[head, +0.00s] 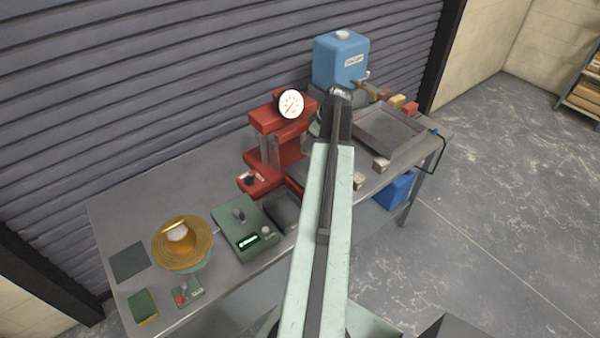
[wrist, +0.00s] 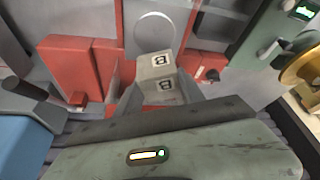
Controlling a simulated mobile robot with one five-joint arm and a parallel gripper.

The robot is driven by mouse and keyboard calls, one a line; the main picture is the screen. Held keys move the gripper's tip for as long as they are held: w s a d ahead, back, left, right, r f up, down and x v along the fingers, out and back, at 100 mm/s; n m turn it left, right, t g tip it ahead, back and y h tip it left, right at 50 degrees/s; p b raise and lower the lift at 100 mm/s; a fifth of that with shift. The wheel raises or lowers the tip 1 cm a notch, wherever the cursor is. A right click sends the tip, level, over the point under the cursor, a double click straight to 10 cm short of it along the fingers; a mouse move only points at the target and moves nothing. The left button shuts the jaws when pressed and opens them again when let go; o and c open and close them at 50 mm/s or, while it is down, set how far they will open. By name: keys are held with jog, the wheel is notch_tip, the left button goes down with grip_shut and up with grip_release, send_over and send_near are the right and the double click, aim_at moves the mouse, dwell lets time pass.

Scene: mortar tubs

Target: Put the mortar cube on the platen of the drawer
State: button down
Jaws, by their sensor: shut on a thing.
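In the wrist view my gripper (wrist: 160,97) is shut on a grey mortar cube (wrist: 155,66) marked with the letter B on two faces. A pale round platen (wrist: 154,32) shows just beyond the cube, with red machine parts on both sides. I cannot tell the height of the cube over it. In the head view the red press (head: 270,145) with a white dial gauge stands on the bench. My arm covers my gripper, the held cube and the drawer there. Two other grey cubes (head: 381,165) (head: 359,182) sit near the bench's front edge.
A blue tank (head: 341,62) stands behind, with a grey tray (head: 392,128) to the right. A blue bin (head: 396,190) is under the bench. Bare bench lies at the back left.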

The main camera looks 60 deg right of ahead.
notch_tip(320, 180, down, 10)
jog(key=b, duration=1)
jog(key=shift+w+f, duration=0.15)
jog(key=shift+r, duration=0.25)
jog(key=shift+f, duration=0.1)
jog(key=c, duration=1.1)
grip_release()
jog(key=shift+f, duration=0.15)
jog(key=shift+c, duration=0.2)
jog(key=o, duration=0.4)
